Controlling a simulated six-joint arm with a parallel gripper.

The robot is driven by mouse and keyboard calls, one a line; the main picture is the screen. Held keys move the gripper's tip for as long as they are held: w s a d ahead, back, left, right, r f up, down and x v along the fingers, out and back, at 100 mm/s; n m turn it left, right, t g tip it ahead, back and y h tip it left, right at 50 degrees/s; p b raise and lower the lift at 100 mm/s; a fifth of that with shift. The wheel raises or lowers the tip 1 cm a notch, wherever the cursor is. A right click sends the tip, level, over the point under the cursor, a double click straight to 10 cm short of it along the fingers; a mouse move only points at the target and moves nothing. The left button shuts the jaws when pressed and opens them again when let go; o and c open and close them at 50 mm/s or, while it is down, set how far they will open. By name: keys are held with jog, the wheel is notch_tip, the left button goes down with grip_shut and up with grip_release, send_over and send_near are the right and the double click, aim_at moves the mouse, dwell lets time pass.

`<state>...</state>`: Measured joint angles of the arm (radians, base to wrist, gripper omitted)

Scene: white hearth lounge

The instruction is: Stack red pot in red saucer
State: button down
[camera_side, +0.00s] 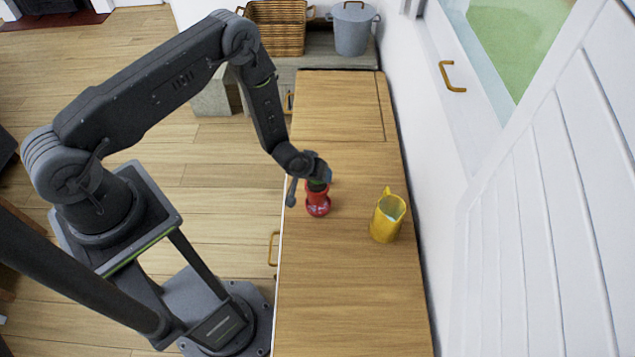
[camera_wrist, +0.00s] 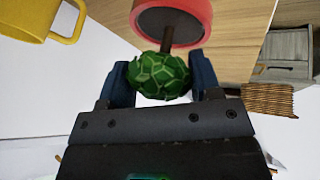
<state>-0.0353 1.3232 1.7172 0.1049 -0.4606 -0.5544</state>
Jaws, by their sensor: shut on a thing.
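The red pot (camera_side: 318,191) holds a small topiary with a round green crown (camera_wrist: 160,76) and a brown stem. My gripper (camera_side: 317,177) is shut on the green crown, with one dark finger on each side of it in the wrist view (camera_wrist: 160,84). The pot's red rim and dark soil (camera_wrist: 168,24) show beyond the crown. In the side view the pot is upright below my gripper. A wider red part at its foot, seemingly the red saucer (camera_side: 319,210), is on the wooden counter. I cannot tell whether the pot touches it. The saucer is hidden in the wrist view.
A yellow pitcher (camera_side: 387,219) stands on the counter (camera_side: 340,300) to the right of the pot; it also shows in the wrist view (camera_wrist: 40,18). The counter is clear in front and behind. A white wall borders its right side. A wicker basket (camera_side: 275,28) and grey bucket (camera_side: 352,30) stand beyond.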

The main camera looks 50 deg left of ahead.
jog(key=shift+w+d+f, duration=0.1)
jog(key=shift+f, duration=2.25)
jog(key=shift+c, duration=1.6)
grip_release()
